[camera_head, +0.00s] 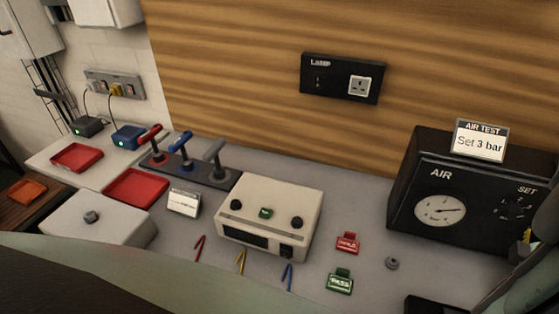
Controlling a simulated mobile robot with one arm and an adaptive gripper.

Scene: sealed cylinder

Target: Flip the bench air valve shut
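A black air test box (412,218) stands at the right of the bench. Its front has the word AIR, a round white gauge (440,210) and a dial marked SET (515,208). A small yellow part (526,237) shows at its lower right, mostly hidden by dark parts that look like my arm. No handle clearly marked as the bench air valve is visible. A dark base at the back left carries a red lever (151,133), a blue lever (181,140) and a grey lever (214,150), all unlabelled. My gripper's fingers are not in view.
A card reading "Set 3 bar" (479,144) tops the black box. A cream control box (268,205) stands mid-bench, with red trays (137,187) to its left. Red and green tags (340,283) lie in front. My arm covers the bottom and right edges.

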